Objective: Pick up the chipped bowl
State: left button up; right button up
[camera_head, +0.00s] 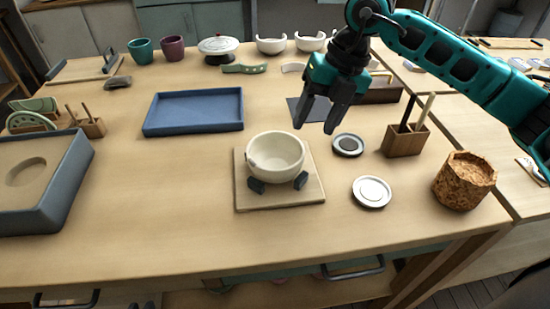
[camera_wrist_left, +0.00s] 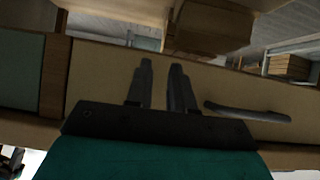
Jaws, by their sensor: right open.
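A cream bowl (camera_head: 276,153) stands upright on a square pale board (camera_head: 282,198) in the middle of the table, with dark blocks against its lower side. A small mark shows on its left side; I cannot make out a chip clearly. My right gripper (camera_head: 315,127) hangs open and empty, fingers down, above and to the right of the bowl, apart from it. My left gripper (camera_wrist_left: 160,68) shows only in the left wrist view, with an empty gap between its fingers, in front of a drawer front and handle (camera_wrist_left: 248,112).
A blue tray (camera_head: 194,112) lies left of the bowl. Right of it are a dark-centred disc (camera_head: 348,145), a white dish (camera_head: 371,192), a wooden tool holder (camera_head: 404,141) and a cork pot (camera_head: 465,181). Two white bowls (camera_head: 271,45) (camera_head: 310,42) stand at the back.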

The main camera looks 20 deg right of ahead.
aim_at(302, 147)
jog(key=x, duration=0.5)
jog(key=b+x, duration=0.1)
jog(key=x, duration=0.1)
jog(key=shift+s+a+f, duration=0.15)
jog(key=shift+a+f, duration=0.15)
jog(key=shift+a, duration=0.1)
jog(key=shift+r, duration=0.1)
grip_shut()
